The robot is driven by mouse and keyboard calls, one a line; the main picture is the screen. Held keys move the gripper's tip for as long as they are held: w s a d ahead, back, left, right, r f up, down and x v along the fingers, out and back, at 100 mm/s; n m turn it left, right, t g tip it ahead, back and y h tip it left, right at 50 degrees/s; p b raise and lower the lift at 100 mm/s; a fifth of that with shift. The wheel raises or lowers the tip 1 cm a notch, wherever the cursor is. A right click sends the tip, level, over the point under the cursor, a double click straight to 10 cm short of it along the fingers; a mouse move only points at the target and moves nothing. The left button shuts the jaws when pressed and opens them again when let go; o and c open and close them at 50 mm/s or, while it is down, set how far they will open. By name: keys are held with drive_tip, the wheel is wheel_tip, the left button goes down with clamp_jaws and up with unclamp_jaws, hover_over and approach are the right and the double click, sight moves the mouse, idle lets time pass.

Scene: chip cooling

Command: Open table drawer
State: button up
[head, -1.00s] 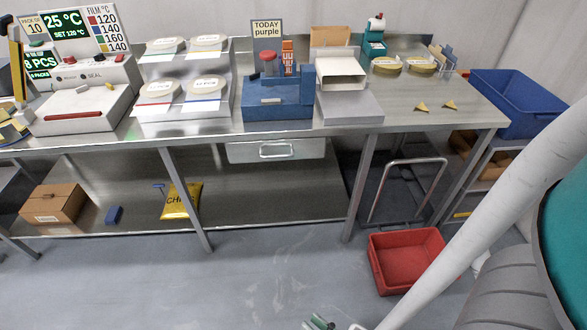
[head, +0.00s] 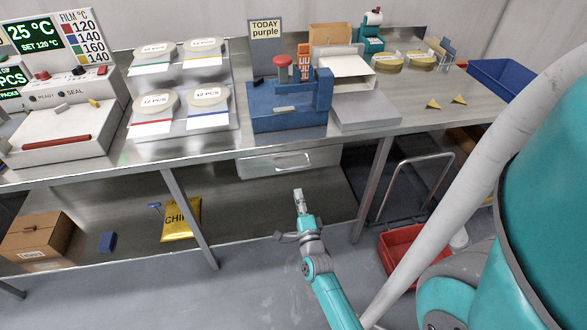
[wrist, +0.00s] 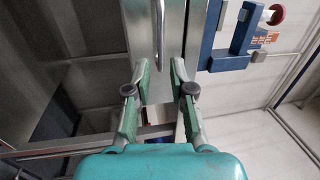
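The table drawer (head: 262,165) is a shut metal drawer under the tabletop, with a bar handle (head: 288,163) on its front. In the wrist view the drawer front (wrist: 147,30) and its handle (wrist: 158,35) lie ahead, the handle running along the view between the finger lines. My gripper (head: 298,196) is below and in front of the drawer in the head view. In the wrist view my gripper (wrist: 158,65) has its two green-padded fingers apart with nothing between the pads. The fingertips appear close to the drawer front; contact with the handle cannot be told.
A blue press (head: 285,112) stands on the table (head: 400,115) above the drawer. A table leg (head: 190,220) is left of my arm. A yellow chip bag (head: 180,222) lies on the lower shelf. A red bin (head: 400,250) is on the floor to the right.

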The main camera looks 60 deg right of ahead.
sight(294, 168)
drive_tip(key=shift+m, duration=0.3)
drive_tip(key=x, duration=1.1)
drive_tip(key=shift+s+d+r, duration=0.1)
drive_tip(key=shift+d, duration=0.45)
clamp_jaws()
